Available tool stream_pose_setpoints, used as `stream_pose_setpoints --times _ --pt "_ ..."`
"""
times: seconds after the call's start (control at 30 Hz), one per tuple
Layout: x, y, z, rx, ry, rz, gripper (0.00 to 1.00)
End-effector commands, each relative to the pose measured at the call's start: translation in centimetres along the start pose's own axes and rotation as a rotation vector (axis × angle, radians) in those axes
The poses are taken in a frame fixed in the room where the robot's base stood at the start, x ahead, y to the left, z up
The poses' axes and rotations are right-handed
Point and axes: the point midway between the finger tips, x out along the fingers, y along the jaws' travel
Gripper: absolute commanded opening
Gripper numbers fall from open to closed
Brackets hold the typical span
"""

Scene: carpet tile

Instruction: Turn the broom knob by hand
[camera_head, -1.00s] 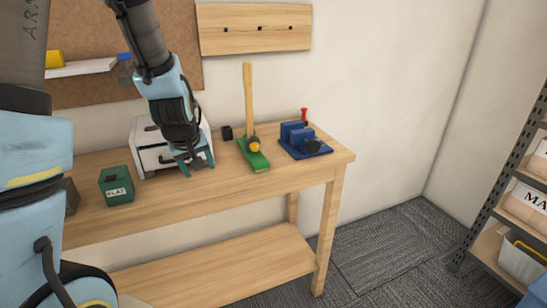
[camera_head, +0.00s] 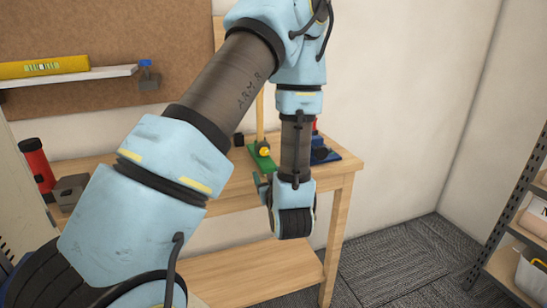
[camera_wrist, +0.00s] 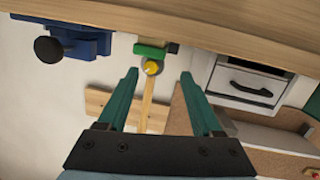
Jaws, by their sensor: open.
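The broom stands on the workbench with a green head (camera_head: 256,159), a pale wooden handle (camera_head: 260,115) and a yellow knob (camera_head: 264,152) at the joint. My arm hangs just right of it in the head view and leaves the knob visible. In the wrist view the picture is turned over, with the yellow knob (camera_wrist: 152,66), green head (camera_wrist: 149,49) and handle (camera_wrist: 147,108) showing. My gripper (camera_wrist: 158,74) is open and empty, its two teal fingers framing the knob in the picture. The knob looks farther off than the fingertips, apart from them.
A blue vise (camera_head: 323,152) stands right of the broom, partly behind my arm; it also shows in the wrist view (camera_wrist: 80,42). A white drawer box (camera_wrist: 246,80) stands on the broom's other side. A shelf rack (camera_head: 515,205) is at the far right.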

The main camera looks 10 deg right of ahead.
Motion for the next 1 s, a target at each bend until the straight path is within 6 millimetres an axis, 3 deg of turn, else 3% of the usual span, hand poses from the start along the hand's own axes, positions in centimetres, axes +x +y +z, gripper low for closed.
stream_pose_setpoints --times 0.17,0.33,0.8,1.0 --pt "-1.7 0.5 -0.3 0.046 0.127 0.003 0.67" --pt "-1.2 0.5 -0.9 0.051 0.156 0.001 0.67" --pt "6.7 0.5 -2.2 0.05 0.153 0.001 0.67" --pt "8.4 0.6 -2.3 0.051 0.152 0.003 0.67"
